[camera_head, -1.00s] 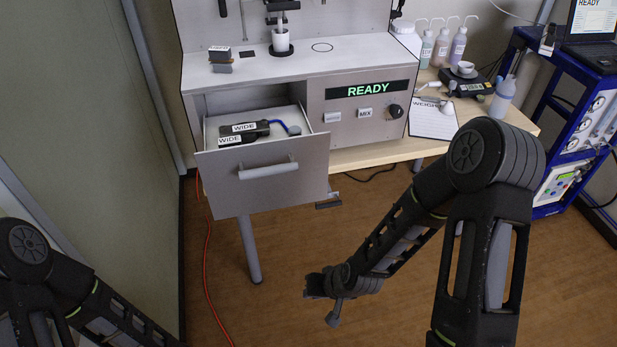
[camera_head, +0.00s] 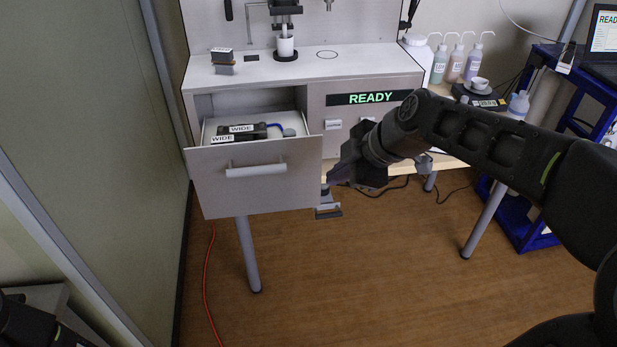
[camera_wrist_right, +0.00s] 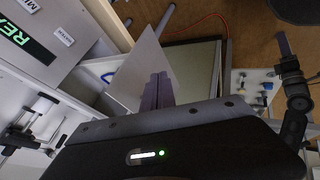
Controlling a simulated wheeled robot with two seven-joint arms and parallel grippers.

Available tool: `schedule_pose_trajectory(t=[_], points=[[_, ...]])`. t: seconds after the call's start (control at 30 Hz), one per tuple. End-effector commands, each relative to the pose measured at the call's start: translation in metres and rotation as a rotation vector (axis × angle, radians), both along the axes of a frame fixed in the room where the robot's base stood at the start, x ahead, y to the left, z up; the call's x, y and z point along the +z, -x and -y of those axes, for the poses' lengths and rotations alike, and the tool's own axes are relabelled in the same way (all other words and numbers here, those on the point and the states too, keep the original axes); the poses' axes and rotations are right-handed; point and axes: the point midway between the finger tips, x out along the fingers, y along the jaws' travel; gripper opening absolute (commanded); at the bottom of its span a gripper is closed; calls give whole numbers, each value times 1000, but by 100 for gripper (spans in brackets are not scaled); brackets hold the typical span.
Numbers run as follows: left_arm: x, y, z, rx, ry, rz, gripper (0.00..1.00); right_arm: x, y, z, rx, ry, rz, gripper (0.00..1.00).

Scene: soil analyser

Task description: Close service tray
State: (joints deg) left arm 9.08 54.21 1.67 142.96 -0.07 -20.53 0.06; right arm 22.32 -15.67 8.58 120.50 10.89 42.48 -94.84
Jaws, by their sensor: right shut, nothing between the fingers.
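The service tray (camera_head: 215,180) is a grey drawer under the bench and stands pulled out. Its front carries a light bar handle (camera_head: 256,171). Two dark items labelled WIDE (camera_head: 240,133) and a blue cable lie inside. My right gripper (camera_head: 329,185) is shut and empty, just right of the tray front's right edge; I cannot tell whether it touches. In the right wrist view, the closed fingers (camera_wrist_right: 158,91) appear against the tray's front panel (camera_wrist_right: 147,62). My left gripper is outside the view; only part of my left arm shows at the lower left.
The analyser bench (camera_head: 300,72) has a READY display (camera_head: 370,98) right of the tray. A wall panel (camera_head: 90,130) stands close on the left. A red cable (camera_head: 206,270) runs along the floor. Bottles and a blue cart (camera_head: 525,215) are at the right. Floor before the tray is open.

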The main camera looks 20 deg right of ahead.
Motion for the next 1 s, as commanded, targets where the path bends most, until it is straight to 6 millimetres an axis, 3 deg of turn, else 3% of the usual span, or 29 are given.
schedule_pose_trajectory(t=[0.47, 0.93, 1.0], points=[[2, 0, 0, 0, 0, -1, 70, -12, -8, -3, -3, -3, -4, 0], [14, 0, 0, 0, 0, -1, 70, -81, -54, -26, -1, -5, -6, 0], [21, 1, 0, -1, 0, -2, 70, -78, -67, -22, -4, -4, -1, 0]])
